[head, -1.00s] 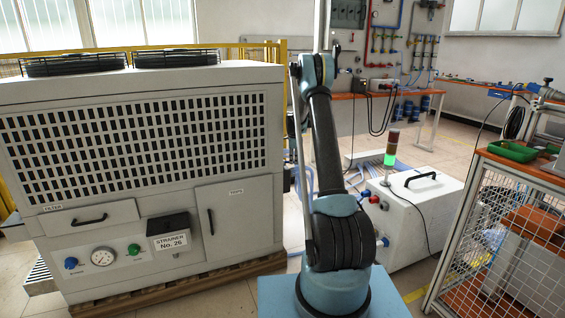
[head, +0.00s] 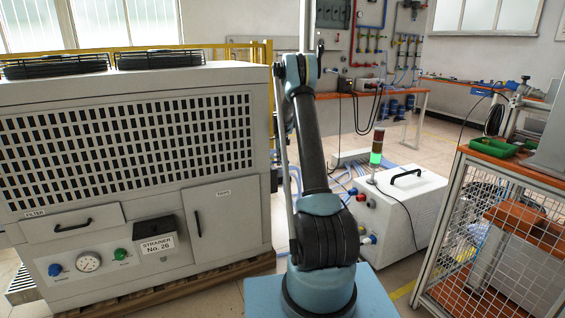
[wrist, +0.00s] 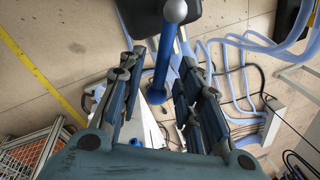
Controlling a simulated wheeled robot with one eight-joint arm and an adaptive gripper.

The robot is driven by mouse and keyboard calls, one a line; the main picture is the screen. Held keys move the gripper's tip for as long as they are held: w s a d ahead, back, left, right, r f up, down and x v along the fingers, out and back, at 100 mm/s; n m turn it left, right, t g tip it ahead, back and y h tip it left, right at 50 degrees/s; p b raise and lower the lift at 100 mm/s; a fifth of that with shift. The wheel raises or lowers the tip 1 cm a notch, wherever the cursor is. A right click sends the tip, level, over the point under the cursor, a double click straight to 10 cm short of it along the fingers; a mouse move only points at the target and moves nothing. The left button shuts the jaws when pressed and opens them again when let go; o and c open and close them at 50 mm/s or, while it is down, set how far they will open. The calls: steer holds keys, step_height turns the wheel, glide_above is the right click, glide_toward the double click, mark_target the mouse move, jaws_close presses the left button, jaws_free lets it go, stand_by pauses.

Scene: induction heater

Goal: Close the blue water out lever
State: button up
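A white box (head: 405,212) with a black handle on top stands on the floor right of my arm. On its left side are small blue and red fittings; a blue one (head: 370,239) is low on that side. I cannot tell which, if any, is the water out lever. My gripper is hidden in the head view. In the wrist view my gripper (wrist: 161,82) has its fingers spread apart. A bright blue bar (wrist: 164,62) with a grey round end shows between them; I cannot tell what it belongs to or whether any finger touches it.
A large cabinet (head: 120,140) with a blue knob (head: 55,269), a gauge and a green knob stands left. A mesh-sided bench (head: 482,235) stands right. Pale blue hoses (wrist: 245,40) and dark cables lie on the floor. An orange-topped table is behind.

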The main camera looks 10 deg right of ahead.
step_height(320, 180, up, 7)
steer(key=s, duration=0.1)
steer(key=shift+s+a, duration=0.15)
steer(key=shift+s, duration=0.05)
steer(key=shift+r, duration=0.1)
